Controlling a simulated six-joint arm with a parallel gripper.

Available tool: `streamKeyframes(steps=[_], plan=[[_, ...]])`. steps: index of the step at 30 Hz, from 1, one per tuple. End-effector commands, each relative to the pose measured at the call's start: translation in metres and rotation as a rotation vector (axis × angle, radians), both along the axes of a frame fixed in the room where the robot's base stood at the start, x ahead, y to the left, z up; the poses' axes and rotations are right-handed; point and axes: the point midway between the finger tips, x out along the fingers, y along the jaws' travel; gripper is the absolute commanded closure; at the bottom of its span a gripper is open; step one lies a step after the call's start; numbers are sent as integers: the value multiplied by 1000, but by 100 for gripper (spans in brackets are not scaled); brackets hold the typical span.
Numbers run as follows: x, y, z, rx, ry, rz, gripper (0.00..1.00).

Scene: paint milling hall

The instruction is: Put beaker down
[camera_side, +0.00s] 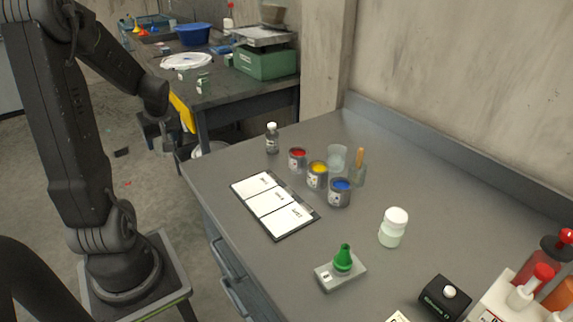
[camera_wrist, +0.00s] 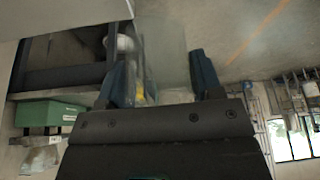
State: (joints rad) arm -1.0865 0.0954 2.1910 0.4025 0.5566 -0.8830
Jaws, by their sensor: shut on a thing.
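My gripper (camera_wrist: 162,82) is shut on a clear glass beaker (camera_wrist: 165,48), which shows as a pale, see-through shape between the two fingers in the wrist view. In the side view my gripper (camera_side: 165,128) is at the upper left, in the air beyond the left edge of the grey bench (camera_side: 235,215). Another clear beaker (camera_side: 337,157) stands on the bench behind the paint cans. A glass with a wooden-handled tool (camera_side: 358,172) stands beside it.

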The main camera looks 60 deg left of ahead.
Motion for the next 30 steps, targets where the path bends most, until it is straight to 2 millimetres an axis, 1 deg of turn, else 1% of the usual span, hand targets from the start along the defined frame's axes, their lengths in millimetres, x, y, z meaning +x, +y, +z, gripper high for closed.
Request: streamKeyframes(steps=[5, 8, 14, 15, 16, 20, 23, 26, 27, 29, 30], plan=[[0, 0, 5, 2, -1, 0, 63], [0, 1, 18, 6, -3, 2, 63], [0, 0, 55, 5, -3, 1, 63], [11, 1, 53, 1, 0, -25, 63], [18, 1, 53, 0, 1, -41, 63], [46, 2, 57, 1, 1, -105, 63], [74, 1, 60, 2, 2, -166, 63], [110, -5, 63, 3, 4, -244, 63], [126, -9, 64, 4, 4, -280, 63], [153, -17, 66, 4, 5, -337, 63], [173, -24, 67, 4, 4, -378, 63]])
